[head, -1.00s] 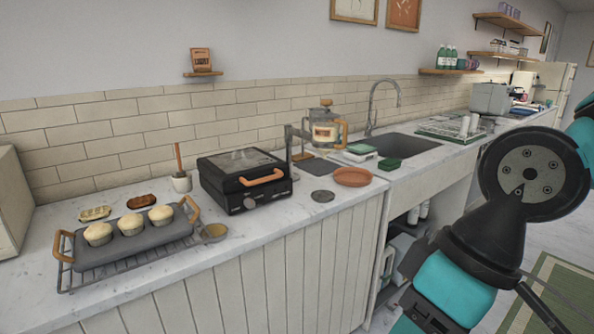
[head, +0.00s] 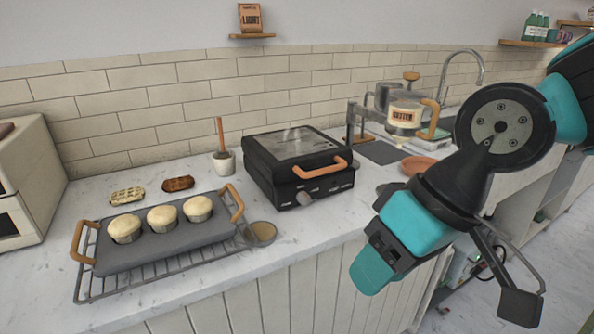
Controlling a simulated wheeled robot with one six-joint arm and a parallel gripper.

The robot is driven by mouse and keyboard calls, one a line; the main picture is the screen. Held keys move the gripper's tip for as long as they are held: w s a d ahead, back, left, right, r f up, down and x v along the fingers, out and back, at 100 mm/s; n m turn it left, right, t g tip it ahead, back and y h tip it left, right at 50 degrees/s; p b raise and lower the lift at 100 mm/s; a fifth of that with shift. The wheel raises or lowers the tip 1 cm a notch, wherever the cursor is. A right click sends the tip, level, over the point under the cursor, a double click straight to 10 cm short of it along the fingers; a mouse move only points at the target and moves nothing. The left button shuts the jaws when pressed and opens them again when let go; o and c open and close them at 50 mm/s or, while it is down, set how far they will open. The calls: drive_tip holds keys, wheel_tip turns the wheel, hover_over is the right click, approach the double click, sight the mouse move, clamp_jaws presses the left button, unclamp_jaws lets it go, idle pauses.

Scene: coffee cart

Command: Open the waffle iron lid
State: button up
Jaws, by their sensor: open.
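The black waffle iron (head: 302,165) stands on the marble counter with its lid (head: 296,145) shut. An orange, wood-like handle (head: 321,167) runs along the front right of the lid, and a round knob (head: 304,198) sits on the body below. My gripper (head: 520,303) is at the lower right, over the floor in front of the counter. It is open, well apart from the waffle iron, and nothing shows in it. Only part of its fingers is visible.
A muffin tray (head: 165,249) on a wire rack is left of the iron, with a small round dish (head: 261,233) between. A glass press (head: 404,112) stands behind right, near an orange plate (head: 419,165). A pot with a stick (head: 223,162) is at the iron's left.

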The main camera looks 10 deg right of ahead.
drive_tip(key=w+f+m+t+y+b, duration=0.1)
drive_tip(key=w+f+m+t+b, duration=0.35)
drive_tip(key=w+m, duration=0.35)
drive_tip(key=m+t+h+p, duration=0.1)
drive_tip(key=m+t, duration=0.8)
drive_tip(key=m, duration=0.2)
approach(327, 171)
drive_tip(key=p+x, duration=0.3)
drive_tip(key=x, duration=0.8)
clamp_jaws()
